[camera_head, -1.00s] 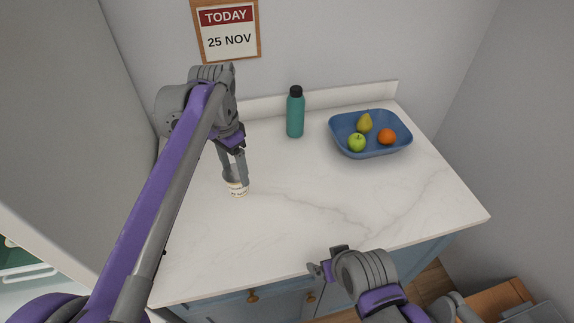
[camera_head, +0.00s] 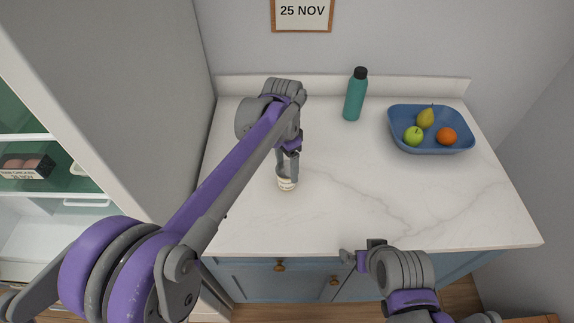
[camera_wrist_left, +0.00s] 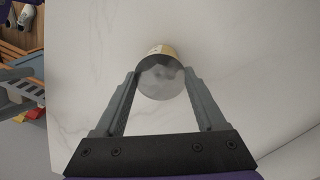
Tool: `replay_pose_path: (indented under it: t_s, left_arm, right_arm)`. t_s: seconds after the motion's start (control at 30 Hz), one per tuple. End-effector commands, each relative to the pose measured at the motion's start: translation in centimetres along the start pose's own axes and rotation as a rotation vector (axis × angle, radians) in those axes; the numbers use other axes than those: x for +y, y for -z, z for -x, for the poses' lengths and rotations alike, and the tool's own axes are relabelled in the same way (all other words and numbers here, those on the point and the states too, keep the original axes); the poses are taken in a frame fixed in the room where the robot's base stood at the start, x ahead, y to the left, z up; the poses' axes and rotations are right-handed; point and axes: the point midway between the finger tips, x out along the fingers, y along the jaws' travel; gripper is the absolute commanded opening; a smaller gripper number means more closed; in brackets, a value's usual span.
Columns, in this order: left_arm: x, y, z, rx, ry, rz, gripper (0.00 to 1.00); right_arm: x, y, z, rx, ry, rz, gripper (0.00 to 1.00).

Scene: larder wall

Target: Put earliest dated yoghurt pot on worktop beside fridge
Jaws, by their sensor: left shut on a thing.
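A small pale yoghurt pot (camera_head: 287,184) stands at or just above the white marble worktop (camera_head: 420,205); I cannot tell whether it touches. My left gripper (camera_head: 287,172) points down and is shut on the pot. In the left wrist view the pot (camera_wrist_left: 160,76), with a grey lid and a yellowish side, sits between the two fingertips (camera_wrist_left: 160,84). Its date is not readable. The fridge (camera_head: 28,130) is at the left, its shelves showing. My right gripper (camera_head: 356,258) is by the worktop's front edge; its jaws are unclear.
A teal bottle (camera_head: 355,98) stands at the back of the worktop. A blue bowl (camera_head: 440,147) with a pear, apple and orange is to its right. A calendar (camera_head: 303,12) on the wall reads 25 NOV. Worktop right of and in front of the pot is clear.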

Motion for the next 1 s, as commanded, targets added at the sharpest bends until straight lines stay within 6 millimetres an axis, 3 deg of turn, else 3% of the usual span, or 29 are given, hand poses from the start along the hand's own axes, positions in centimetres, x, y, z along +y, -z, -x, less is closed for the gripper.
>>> replay_pose_path:
  t_s: [0.17, 0.2, 0.3, 0.67, 1.0]
  left_arm:
    - [0.0, 0.0, -0.4, 0.0, 0.0, 0.0, 0.1]
    - [0.0, 0.0, -0.3, 0.0, 0.0, 0.0, 0.8]
    - [0.0, 0.0, -0.2, 0.0, 0.0, 0.0, 0.98]
    - [0.0, 0.0, 0.5, 0.0, 0.0, 0.0, 1.0]
    - [0.0, 0.0, 7.3, 0.0, 0.0, 0.0, 1.0]
  right_arm:
    - [0.0, -0.2, -0.2, -0.002, 0.0, 0.0, 1.0]
    - [0.0, -0.1, -0.1, -0.001, 0.0, 0.0, 1.0]
    - [0.0, -0.1, -0.1, -0.001, 0.0, 0.0, 1.0]
    - [0.0, 0.1, 0.1, 0.001, 0.0, 0.0, 1.0]
    - [0.0, 0.6, 0.6, 0.006, 0.0, 0.0, 1.0]
